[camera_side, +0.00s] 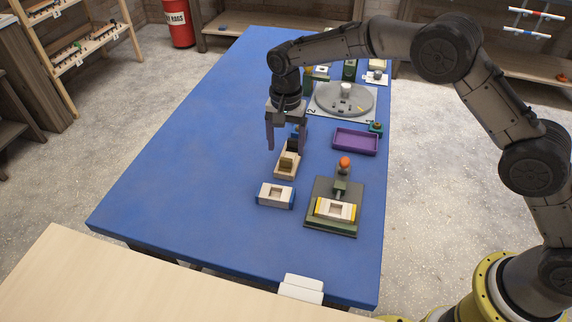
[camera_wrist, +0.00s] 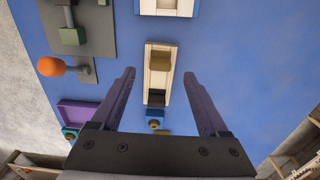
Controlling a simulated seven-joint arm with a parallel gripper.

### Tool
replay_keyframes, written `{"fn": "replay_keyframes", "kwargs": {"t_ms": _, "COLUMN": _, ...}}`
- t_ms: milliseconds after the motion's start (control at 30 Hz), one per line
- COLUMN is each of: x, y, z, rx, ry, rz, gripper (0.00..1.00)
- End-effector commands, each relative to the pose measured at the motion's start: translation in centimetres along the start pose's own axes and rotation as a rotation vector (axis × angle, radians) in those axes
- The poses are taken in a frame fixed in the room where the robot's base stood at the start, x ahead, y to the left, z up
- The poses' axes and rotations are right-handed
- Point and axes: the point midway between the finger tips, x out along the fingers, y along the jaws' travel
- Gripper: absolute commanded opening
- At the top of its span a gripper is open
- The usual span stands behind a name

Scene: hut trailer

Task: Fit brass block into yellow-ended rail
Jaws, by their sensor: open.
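The brass block (camera_side: 287,162) sits in a narrow light wooden tray (camera_side: 285,175), with a dark block (camera_side: 293,146) behind it. The wrist view also shows the brass block (camera_wrist: 159,61) at one end of the tray and the dark block (camera_wrist: 154,100) at the other. My gripper (camera_side: 286,147) is open and empty above the tray; in the wrist view its fingertips (camera_wrist: 159,72) lie either side of it, apart from the block. The yellow-ended rail (camera_side: 335,209), pale with a square recess, lies on a dark green fixture plate (camera_side: 330,231). The wrist view does not show this rail.
A blue-ended rail (camera_side: 276,195) lies just in front of the tray. The fixture carries a lever with an orange knob (camera_side: 344,162). A purple bin (camera_side: 356,140) and a grey turntable (camera_side: 344,100) stand behind. The left side of the blue table (camera_side: 180,150) is clear.

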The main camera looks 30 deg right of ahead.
Motion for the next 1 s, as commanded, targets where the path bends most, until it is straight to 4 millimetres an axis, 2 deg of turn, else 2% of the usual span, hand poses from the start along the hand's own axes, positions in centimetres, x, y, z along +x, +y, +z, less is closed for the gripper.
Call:
{"fn": "replay_keyframes", "kwargs": {"t_ms": 400, "x": 4.8, "y": 0.0, "z": -0.2, "rx": 0.0, "ry": -0.001, "rz": 0.002, "gripper": 0.78}}
{"fn": "replay_keyframes", "kwargs": {"t_ms": 700, "x": 5.3, "y": -0.1, "z": -0.2, "rx": 0.0, "ry": 0.0, "rz": 0.0, "gripper": 0.78}}
{"fn": "replay_keyframes", "kwargs": {"t_ms": 767, "x": 5.3, "y": -0.1, "z": -0.2, "rx": 0.0, "ry": 0.0, "rz": 0.0, "gripper": 0.69}}
{"fn": "replay_keyframes", "kwargs": {"t_ms": 1000, "x": 5.3, "y": -0.1, "z": -0.2, "rx": 0.0, "ry": 0.0, "rz": 0.0, "gripper": 0.25}}
